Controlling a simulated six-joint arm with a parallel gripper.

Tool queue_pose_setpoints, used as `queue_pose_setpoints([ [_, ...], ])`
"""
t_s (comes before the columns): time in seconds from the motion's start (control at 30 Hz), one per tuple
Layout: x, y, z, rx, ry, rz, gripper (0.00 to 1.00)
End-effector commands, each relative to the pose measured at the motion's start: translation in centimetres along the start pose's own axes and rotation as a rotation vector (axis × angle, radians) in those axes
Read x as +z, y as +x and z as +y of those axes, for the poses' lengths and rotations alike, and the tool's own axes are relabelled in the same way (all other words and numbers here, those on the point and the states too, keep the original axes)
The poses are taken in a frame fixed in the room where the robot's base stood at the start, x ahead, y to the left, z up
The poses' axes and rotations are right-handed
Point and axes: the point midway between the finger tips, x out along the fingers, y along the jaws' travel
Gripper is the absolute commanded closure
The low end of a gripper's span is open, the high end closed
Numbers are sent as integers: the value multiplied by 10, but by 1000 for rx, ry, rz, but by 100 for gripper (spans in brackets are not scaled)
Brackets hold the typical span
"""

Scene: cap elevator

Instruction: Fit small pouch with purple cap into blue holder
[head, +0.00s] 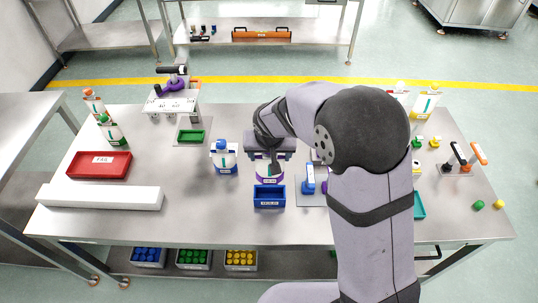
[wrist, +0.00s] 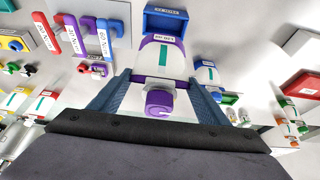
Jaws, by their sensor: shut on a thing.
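The small pouch (head: 268,174) is white with a teal stripe, a purple band and a purple cap (wrist: 160,101). My gripper (head: 268,153) is over it in the head view, hiding its top. In the wrist view, my gripper's fingers (wrist: 162,82) are on both sides of the pouch (wrist: 163,58), closed on it. The blue holder (head: 269,196) is an open box with a front label, just in front of the pouch. It also shows in the wrist view (wrist: 166,20), beyond the pouch's base. I cannot tell whether pouch and holder touch.
A blue-capped pouch (head: 224,160) stands left of the holder. To the right are a blue tool (head: 308,180) and my own arm. A red tray (head: 100,164), a white block (head: 100,197) and a green tray (head: 191,136) lie further left.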

Motion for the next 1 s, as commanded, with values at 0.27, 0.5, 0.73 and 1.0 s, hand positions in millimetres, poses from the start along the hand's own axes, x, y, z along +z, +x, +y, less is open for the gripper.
queue_pose_setpoints([
  [0.27,0,0,0,0,0,2,68],
  [0.5,3,7,0,0,0,3,68],
  [0.73,10,24,0,0,0,3,68],
  [1.0,20,46,0,0,0,3,68],
])
